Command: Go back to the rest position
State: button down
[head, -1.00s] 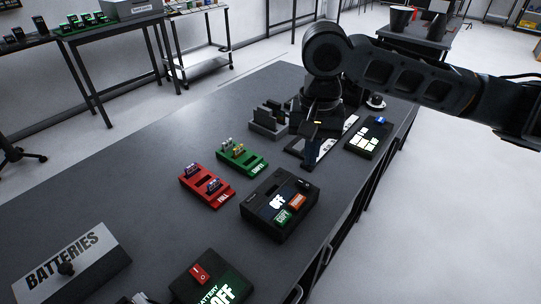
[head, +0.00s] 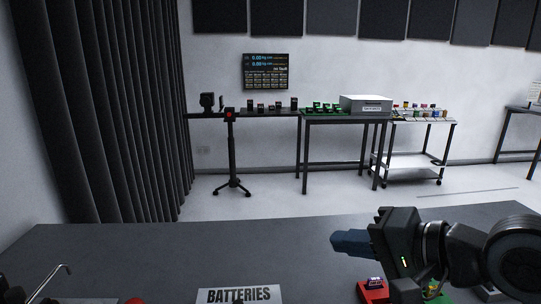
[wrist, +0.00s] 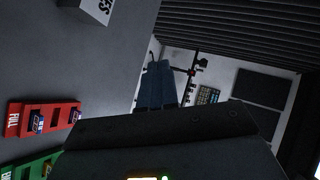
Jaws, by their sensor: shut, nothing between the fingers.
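My gripper (head: 350,243) is at the lower right of the head view, held above the dark table (head: 180,245) with its blue-grey fingers pointing left. It also shows in the wrist view (wrist: 157,85), where the fingers lie together and hold nothing. My arm reaches in from the right edge of the head view. The red holder marked FULL (wrist: 45,117) lies on the table with small blue batteries in it. The green holder (wrist: 30,168) beside it is partly cut off by the frame.
The BATTERIES box (head: 240,295) stands at the near edge of the head view. A red button on a tripod stand (head: 231,150) is beyond the table. Side tables, a grey box (head: 365,104), a wheeled cart (head: 412,160) and a wall screen (head: 265,71) are farther back. The table's middle is clear.

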jog(key=a+r+m+t+y, duration=0.1)
jog(key=a+r+t, duration=0.2)
jog(key=a+t, duration=0.1)
jog(key=s+d+f+m+t+h, duration=0.3)
jog(key=s+f+h, duration=0.6)
jog(key=s+f, duration=0.8)
jog(key=s+d+n+g, duration=0.1)
jog(key=s+d+n, duration=0.3)
jog(key=s, duration=0.6)
jog(key=s+d+n, duration=0.4)
jog(key=s+n, duration=0.3)
jog(key=s, duration=0.4)
jog(key=shift+s+d+r+g+h, duration=0.15)
jog(key=shift+d+r+g+h, duration=0.15)
jog(key=shift+d+r+g, duration=0.1)
